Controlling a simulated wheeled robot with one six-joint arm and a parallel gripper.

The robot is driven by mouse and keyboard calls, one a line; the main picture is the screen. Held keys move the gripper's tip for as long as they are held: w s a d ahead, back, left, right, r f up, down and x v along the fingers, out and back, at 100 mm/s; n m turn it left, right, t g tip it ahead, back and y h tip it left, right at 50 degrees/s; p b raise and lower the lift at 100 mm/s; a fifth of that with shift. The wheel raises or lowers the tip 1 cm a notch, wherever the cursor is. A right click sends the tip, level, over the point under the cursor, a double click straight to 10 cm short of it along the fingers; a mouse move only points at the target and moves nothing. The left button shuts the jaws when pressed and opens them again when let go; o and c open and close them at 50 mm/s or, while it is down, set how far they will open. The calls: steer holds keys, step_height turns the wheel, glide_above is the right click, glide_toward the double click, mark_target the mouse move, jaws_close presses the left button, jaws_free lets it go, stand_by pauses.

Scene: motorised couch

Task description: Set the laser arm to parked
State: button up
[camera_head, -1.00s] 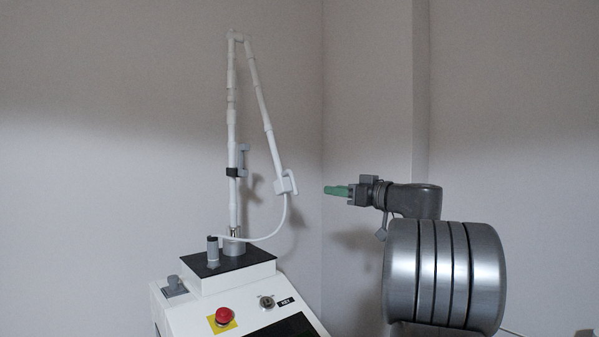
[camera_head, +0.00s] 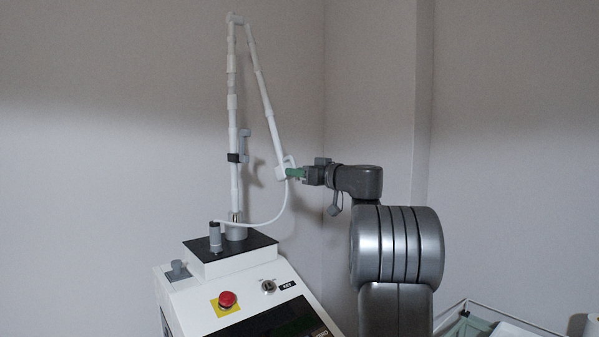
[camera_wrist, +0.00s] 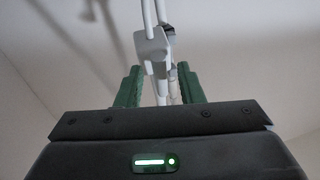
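The laser arm (camera_head: 232,130) is a white jointed arm rising from a white console. It folds at the top, and its outer section slants down to a white handpiece (camera_head: 281,172) hanging to the right of the upright post. My gripper (camera_head: 290,173) has green fingers and meets the handpiece from the right. In the wrist view the green fingers (camera_wrist: 158,90) stand apart, with the handpiece (camera_wrist: 152,48) between or just beyond their tips. I cannot tell whether they touch it. A grey bracket with a black clamp (camera_head: 235,157) is fixed on the post.
The console top carries a red stop button (camera_head: 228,299) on a yellow plate, a key switch (camera_head: 268,286) and a grey cylinder (camera_head: 215,238). A white hose (camera_head: 272,219) loops from the handpiece to the base. A wire-framed cart (camera_head: 470,322) stands at lower right.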

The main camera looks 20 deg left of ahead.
jaws_close()
steer(key=shift+a, duration=0.1)
